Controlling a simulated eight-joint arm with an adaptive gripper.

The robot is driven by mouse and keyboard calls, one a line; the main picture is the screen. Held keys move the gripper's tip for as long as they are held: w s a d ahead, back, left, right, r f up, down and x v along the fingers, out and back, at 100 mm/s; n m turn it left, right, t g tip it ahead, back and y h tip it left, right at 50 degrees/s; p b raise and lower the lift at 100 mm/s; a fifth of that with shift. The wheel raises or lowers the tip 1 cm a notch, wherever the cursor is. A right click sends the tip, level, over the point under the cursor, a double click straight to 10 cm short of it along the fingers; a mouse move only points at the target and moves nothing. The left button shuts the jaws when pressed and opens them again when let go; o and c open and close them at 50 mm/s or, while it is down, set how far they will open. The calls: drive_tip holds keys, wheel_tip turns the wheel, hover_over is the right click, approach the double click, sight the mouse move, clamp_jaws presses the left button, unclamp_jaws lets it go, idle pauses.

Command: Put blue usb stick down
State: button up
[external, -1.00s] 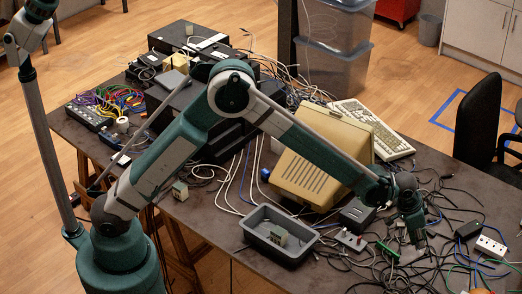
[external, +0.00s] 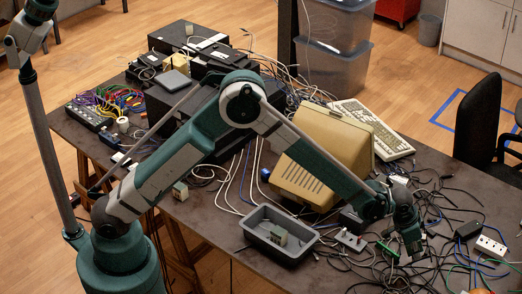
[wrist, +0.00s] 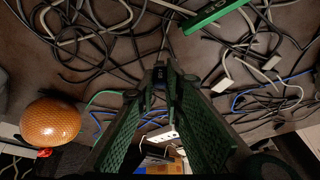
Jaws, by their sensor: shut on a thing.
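My gripper (external: 415,252) is low over the cable-covered right front part of the table in the external view. In the wrist view, my gripper (wrist: 161,82) has its two green textured fingers closed at the tips around a small dark item with a bluish tint. This fits the blue usb stick (wrist: 160,75), but most of it is hidden between the fingers. The tips appear close above the table; I cannot tell whether the stick touches it. In the external view the stick is too small to make out.
Loose cables (external: 440,225) surround my gripper. A green part (wrist: 217,14) lies nearby, also visible in the external view (external: 387,250). A grey tray (external: 244,225) holds a small light block. A beige monitor (external: 325,150) stands behind. A white power strip (external: 490,246) lies right.

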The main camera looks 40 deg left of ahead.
sight(413, 259)
drive_tip(key=shift+f, duration=1.8)
drive_tip(key=shift+f+b, duration=0.15)
drive_tip(key=shift+b, duration=0.15)
drive_tip(key=o, duration=0.7)
drive_tip(key=shift+c, duration=0.2)
drive_tip(key=p+v, duration=0.1)
drive_tip(key=v, duration=1.1)
drive_tip(key=shift+a, duration=0.15)
